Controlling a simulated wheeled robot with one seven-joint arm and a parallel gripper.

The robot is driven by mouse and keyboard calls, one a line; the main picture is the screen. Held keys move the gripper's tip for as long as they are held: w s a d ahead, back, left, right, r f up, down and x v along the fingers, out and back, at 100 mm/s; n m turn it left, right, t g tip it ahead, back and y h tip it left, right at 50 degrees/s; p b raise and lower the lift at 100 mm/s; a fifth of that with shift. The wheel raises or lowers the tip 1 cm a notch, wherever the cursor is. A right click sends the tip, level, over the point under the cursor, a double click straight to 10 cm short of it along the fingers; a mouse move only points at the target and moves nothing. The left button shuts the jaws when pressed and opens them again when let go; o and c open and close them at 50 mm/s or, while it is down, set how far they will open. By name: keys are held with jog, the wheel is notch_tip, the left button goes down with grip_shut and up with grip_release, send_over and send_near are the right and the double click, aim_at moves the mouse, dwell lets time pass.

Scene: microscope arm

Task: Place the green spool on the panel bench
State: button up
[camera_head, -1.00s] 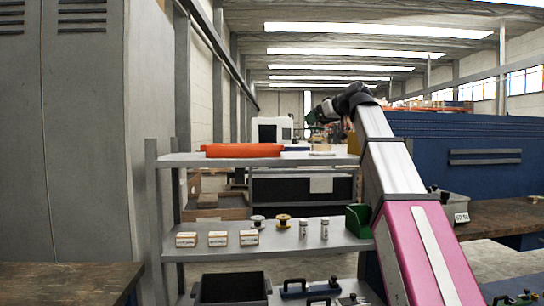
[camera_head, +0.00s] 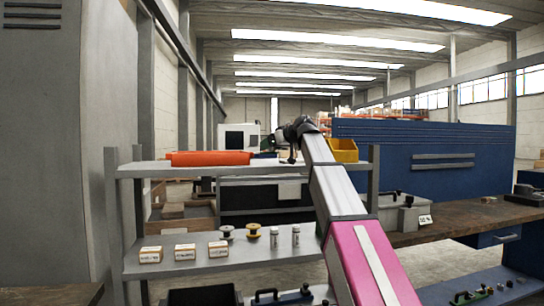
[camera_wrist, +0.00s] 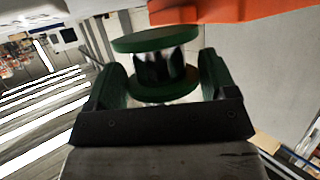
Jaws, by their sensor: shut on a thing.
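My gripper (camera_wrist: 160,88) is shut on the green spool (camera_wrist: 155,40), which sits between its two fingers in the wrist view. The spool has two green flanges and a dark, shiny middle. In the head view my gripper (camera_head: 290,154) is small, beyond the end of my raised arm, in line with the top shelf; the spool cannot be made out there. A wood-topped bench (camera_head: 455,218) stands at the right beside a blue panelled wall. Another wooden top (camera_head: 50,294) shows at the lower left. No label tells which is the panel bench.
A grey shelf rack (camera_head: 200,255) stands ahead, with several small boxes, two spools and two small cylinders. An orange object (camera_head: 210,158) and a yellow bin (camera_head: 343,150) are on its top shelf. A grey box (camera_head: 395,212) stands on the right bench, whose middle top is clear.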

aim_at(276, 153)
jog(key=shift+f, duration=2)
jog(key=shift+f, duration=0.2)
jog(key=o, duration=0.9)
jog(key=shift+r, duration=0.1)
